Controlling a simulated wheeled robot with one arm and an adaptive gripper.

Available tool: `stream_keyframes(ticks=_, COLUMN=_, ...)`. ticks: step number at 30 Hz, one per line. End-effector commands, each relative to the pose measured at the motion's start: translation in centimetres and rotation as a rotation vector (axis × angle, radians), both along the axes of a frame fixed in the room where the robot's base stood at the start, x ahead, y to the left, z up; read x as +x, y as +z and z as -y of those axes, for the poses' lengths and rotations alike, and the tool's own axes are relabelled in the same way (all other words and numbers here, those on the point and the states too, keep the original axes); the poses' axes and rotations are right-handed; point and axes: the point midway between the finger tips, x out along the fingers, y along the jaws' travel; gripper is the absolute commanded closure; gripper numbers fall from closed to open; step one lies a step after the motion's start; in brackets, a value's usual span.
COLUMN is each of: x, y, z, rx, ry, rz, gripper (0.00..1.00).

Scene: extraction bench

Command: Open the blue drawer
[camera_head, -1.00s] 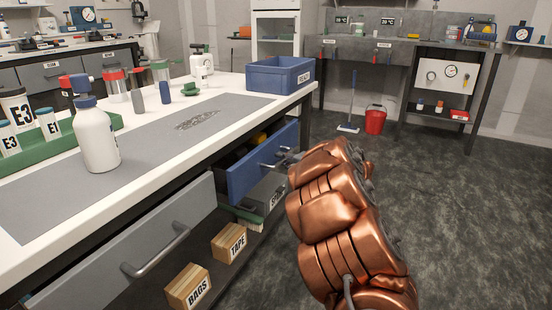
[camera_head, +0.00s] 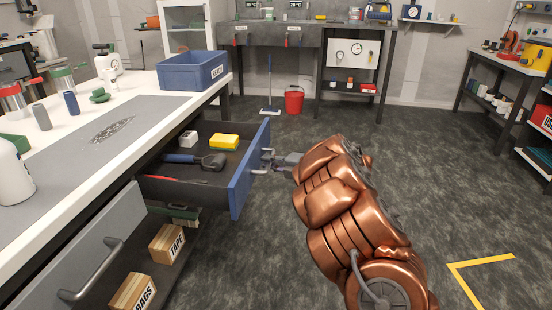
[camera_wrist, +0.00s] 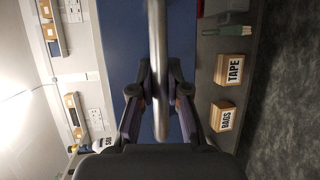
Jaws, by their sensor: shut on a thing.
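The blue drawer (camera_head: 238,185) stands pulled well out from under the white-topped bench. Inside it I see a yellow sponge-like block (camera_head: 224,141), a small white block (camera_head: 188,138), a dark blue-handled tool (camera_head: 195,160) and a red thin item (camera_head: 175,179). My gripper (camera_head: 268,162) is at the drawer's front, shut on its handle. In the wrist view the metal bar handle (camera_wrist: 158,75) runs between the two fingers of my gripper (camera_wrist: 160,100), with the blue front (camera_wrist: 185,40) behind it.
Boxes marked TAPE (camera_head: 167,244) and BAGS (camera_head: 133,291) sit on the shelf below. A blue bin (camera_head: 192,70) stands on the bench. The floor to the right is clear.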

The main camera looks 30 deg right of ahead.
Motion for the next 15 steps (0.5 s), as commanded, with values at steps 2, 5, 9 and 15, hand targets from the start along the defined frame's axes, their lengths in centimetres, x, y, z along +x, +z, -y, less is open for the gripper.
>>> stream_keyframes(ticks=2, x=-0.04, y=0.20, z=0.07, rx=0.000, ry=0.000, rz=0.005, gripper=1.00)
stream_keyframes(ticks=5, x=-0.06, y=0.20, z=-0.19, rx=0.000, ry=0.007, rz=0.005, gripper=1.00)
stream_keyframes(ticks=9, x=-0.09, y=0.21, z=-0.26, rx=0.000, ry=0.009, rz=0.005, gripper=1.00)
stream_keyframes(ticks=15, x=-0.10, y=0.23, z=-0.20, rx=0.000, ry=0.008, rz=0.006, gripper=1.00)
